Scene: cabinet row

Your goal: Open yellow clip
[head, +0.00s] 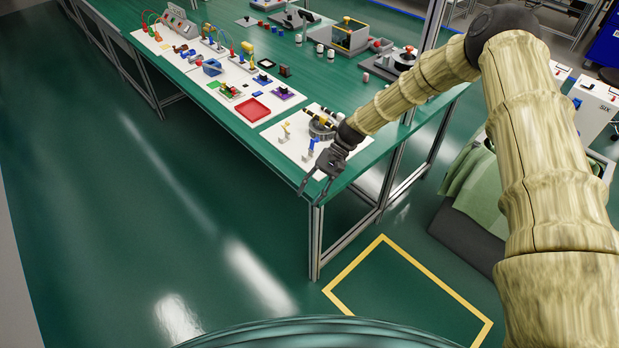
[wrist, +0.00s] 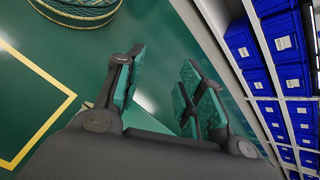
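A small pale yellow upright piece, probably the yellow clip (head: 286,130), stands on the white board (head: 288,150) at the near corner of the green table. It is too small to tell whether it is open or shut. A blue upright piece (head: 311,146) stands to its right on the same board. My gripper (head: 313,190) hangs by the table's near corner, to the right of and lower in the picture than the clip, apart from it. In the wrist view my gripper (wrist: 160,92) has its fingers spread with nothing between them. The clip does not show there.
A larger white board with a red tray (head: 253,110) and several small parts lies farther left on the green table (head: 226,129). A dark ring (head: 321,127) and black rods sit behind the blue piece. Blue bins (wrist: 285,45) line the right of the wrist view. The floor in front is clear.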

